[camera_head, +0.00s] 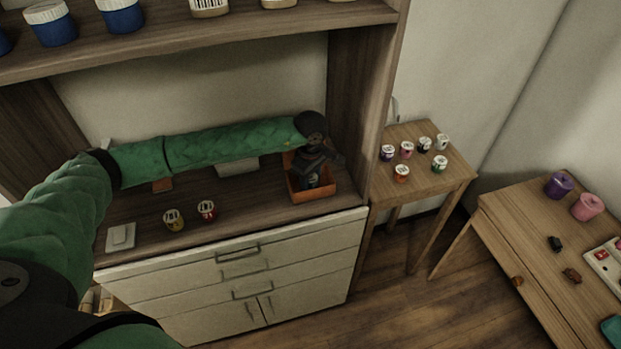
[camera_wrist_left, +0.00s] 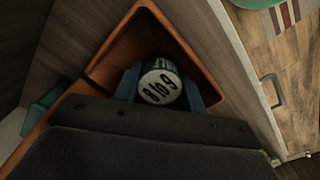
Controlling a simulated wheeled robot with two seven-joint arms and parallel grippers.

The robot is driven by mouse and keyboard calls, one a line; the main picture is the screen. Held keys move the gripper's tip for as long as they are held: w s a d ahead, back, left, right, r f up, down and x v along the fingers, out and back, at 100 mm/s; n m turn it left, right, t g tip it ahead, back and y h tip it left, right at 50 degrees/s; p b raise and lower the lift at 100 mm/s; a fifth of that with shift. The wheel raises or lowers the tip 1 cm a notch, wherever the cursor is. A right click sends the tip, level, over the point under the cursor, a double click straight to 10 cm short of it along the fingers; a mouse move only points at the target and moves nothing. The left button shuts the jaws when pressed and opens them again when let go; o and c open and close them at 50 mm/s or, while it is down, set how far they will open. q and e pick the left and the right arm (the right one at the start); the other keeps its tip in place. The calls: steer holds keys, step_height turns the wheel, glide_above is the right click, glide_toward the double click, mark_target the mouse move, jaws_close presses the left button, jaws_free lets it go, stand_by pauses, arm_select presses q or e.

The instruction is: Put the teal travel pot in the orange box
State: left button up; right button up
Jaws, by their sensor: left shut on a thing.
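The teal pot (camera_wrist_left: 162,88) has a pale lid with dark printed digits. My left gripper (camera_wrist_left: 165,86) is shut on it, a finger on each side. The orange box (camera_head: 313,194) stands at the right end of the cabinet top. In the head view my left gripper (camera_head: 313,178) reaches down into the box and hides most of its inside. In the left wrist view the pot is inside the walls of the orange box (camera_wrist_left: 112,55); I cannot tell whether it touches the floor. My right gripper is not in view.
The cabinet's side panel (camera_head: 350,110) rises close right of the box. Several small jars stand on a side table (camera_head: 440,180).

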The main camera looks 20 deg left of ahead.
mark_target(311, 178)
arm_select(q)
steer(key=shift+f, duration=0.1)
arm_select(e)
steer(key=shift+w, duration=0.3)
arm_select(q)
steer(key=o, duration=0.9)
steer(key=shift+o, duration=0.2)
steer(key=shift+r, duration=0.25)
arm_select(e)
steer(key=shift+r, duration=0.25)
arm_select(q)
steer(key=shift+r, duration=0.1)
steer(key=shift+r+b, duration=0.35)
steer(key=shift+b, duration=0.15)
step_height(311, 178, up, 3)
steer(key=shift+w+r+b, duration=0.1)
steer(key=shift+b, duration=0.9)
step_height(311, 178, up, 6)
steer(key=b, duration=0.2)
steer(key=shift+b, duration=0.4)
steer(key=shift+r, duration=0.85)
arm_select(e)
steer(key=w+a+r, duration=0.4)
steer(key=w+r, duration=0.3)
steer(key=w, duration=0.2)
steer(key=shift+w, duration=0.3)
